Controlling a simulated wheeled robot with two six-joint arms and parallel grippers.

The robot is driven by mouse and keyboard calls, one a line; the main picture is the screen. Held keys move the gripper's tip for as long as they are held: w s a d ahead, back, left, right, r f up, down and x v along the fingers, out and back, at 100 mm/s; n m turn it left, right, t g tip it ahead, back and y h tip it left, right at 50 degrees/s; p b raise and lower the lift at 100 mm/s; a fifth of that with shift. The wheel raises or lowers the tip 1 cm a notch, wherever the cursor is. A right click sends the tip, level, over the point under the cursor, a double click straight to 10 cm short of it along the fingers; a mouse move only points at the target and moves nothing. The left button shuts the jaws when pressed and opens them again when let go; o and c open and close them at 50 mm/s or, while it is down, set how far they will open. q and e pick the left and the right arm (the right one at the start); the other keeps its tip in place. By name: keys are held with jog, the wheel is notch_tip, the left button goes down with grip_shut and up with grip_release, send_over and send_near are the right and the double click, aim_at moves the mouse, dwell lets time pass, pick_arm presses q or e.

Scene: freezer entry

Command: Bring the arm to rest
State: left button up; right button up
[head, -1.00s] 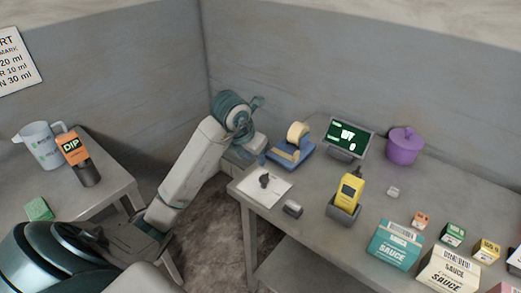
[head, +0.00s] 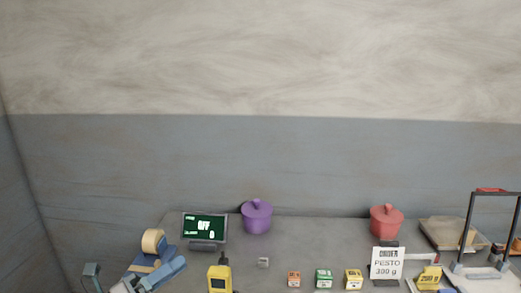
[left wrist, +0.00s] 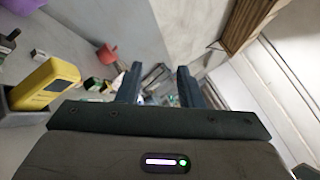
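My left gripper (head: 134,268) shows at the bottom left of the head view, its blue-grey fingers spread apart. In the left wrist view the left gripper (left wrist: 160,72) is open, with a clear gap and nothing held between the fingers. It is in front of the table's left end, close to the tape dispenser (head: 152,250) in the head view; I cannot tell whether they touch. The rest of the left arm is cut off by the frame's lower edge. My right arm and gripper are not in view.
On the table (head: 310,240) stand a display reading OFF (head: 205,227), a purple pot (head: 257,217), a yellow handheld device (head: 220,278), several small boxes, a red pot (head: 386,220) and a pesto sign (head: 388,262). The yellow device (left wrist: 45,83) is left of the gripper in the wrist view.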

pick_arm(q)
jog(key=s+a+n+t+y, duration=0.1)
jog(key=a+n+t+y, duration=1.1)
jog(key=n, duration=0.8)
jog(key=s+a+f+n+g+y, duration=0.2)
jog(key=s+f+n+g+y, duration=0.1)
jog(key=f+n+g+y, duration=0.3)
jog(key=s+a+f+n+g+y, duration=0.2)
jog(key=a+f+n+g+y, duration=0.15)
jog(key=f+n, duration=0.4)
jog(key=s+d+f+g+h, duration=0.2)
jog(key=s+d+f+g, duration=0.2)
jog(key=s+f+g, duration=0.35)
jog(key=s+d+f+g+h, duration=0.2)
jog(key=s+d+f+g, duration=0.15)
jog(key=s+f, duration=0.6)
notch_tip(320, 180, down, 31)
jog(key=s+a+g, duration=0.1)
jog(key=a+g, duration=0.1)
jog(key=a, duration=0.1)
jog(key=s+f+n+g+b, duration=0.1)
jog(key=s+f, duration=1.7)
jog(key=f, duration=0.1)
jog(key=shift+s+a+f, duration=0.15)
jog(key=shift+s+a, duration=0.15)
jog(key=shift+a, duration=0.15)
jog(key=shift+h, duration=0.25)
